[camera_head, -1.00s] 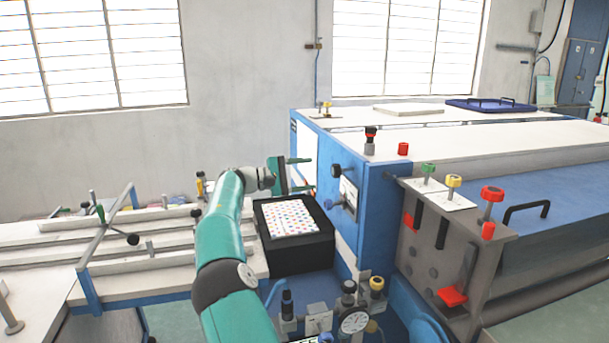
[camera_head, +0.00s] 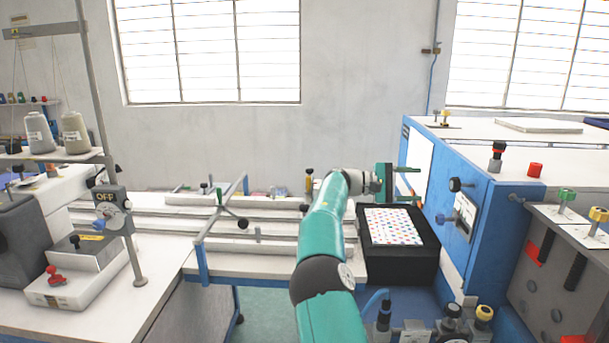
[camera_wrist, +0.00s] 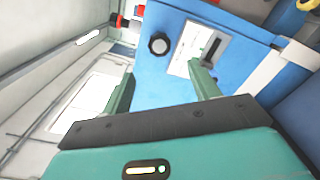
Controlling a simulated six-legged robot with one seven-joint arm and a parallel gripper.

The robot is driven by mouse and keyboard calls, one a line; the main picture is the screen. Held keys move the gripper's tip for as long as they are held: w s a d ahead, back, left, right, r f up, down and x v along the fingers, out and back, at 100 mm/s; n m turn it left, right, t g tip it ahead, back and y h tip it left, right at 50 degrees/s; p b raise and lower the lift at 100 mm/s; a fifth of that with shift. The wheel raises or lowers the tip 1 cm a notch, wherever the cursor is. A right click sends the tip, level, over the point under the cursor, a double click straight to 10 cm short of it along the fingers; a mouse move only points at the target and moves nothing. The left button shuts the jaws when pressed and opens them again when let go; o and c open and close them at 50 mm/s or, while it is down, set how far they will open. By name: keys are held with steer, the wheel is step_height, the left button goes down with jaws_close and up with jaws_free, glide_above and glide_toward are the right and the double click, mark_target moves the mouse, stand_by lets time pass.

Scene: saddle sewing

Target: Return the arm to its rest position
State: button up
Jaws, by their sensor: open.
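My teal arm reaches forward in the head view. My gripper (camera_head: 408,183) is at its far end, above and behind the black box, with its two green fingers pointing right toward the blue machine (camera_head: 474,215). In the wrist view my gripper (camera_wrist: 163,90) has its fingers spread wide apart, with nothing between them. Beyond the fingers are the blue machine's side panel (camera_wrist: 150,75), a black knob (camera_wrist: 158,43) and a white plate with a dark slot. I cannot tell the exact gap between fingertips and machine.
A black box (camera_head: 400,262) with a dotted white sheet (camera_head: 393,226) on top stands below my gripper. A white table with rails (camera_head: 270,228) lies left of my arm.

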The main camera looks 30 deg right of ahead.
steer(key=s+a+f+m+t+y, duration=0.1)
steer(key=s+a+t+y, duration=0.35)
steer(key=s, duration=0.35)
steer(key=s+a+f+t+y, duration=0.1)
steer(key=s+a+t+y, duration=0.2)
steer(key=a, duration=0.6)
steer(key=s+a+f+t+y, duration=0.1)
steer(key=s+a+t+y, duration=0.15)
steer(key=a, duration=0.65)
steer(key=s+a+f+t+y, duration=0.2)
steer(key=s+a+y, duration=0.15)
steer(key=a, duration=0.55)
steer(key=s+a+f+t+y, duration=0.1)
steer(key=s+a+f, duration=0.1)
steer(key=s+a, duration=0.4)
steer(key=s+a+f+n+t+y, duration=0.1)
steer(key=s+a+f, duration=0.2)
steer(key=s+a, duration=0.3)
steer(key=a, duration=0.4)
steer(key=shift+a+f+t, duration=0.2)
steer(key=shift+a+t, duration=0.1)
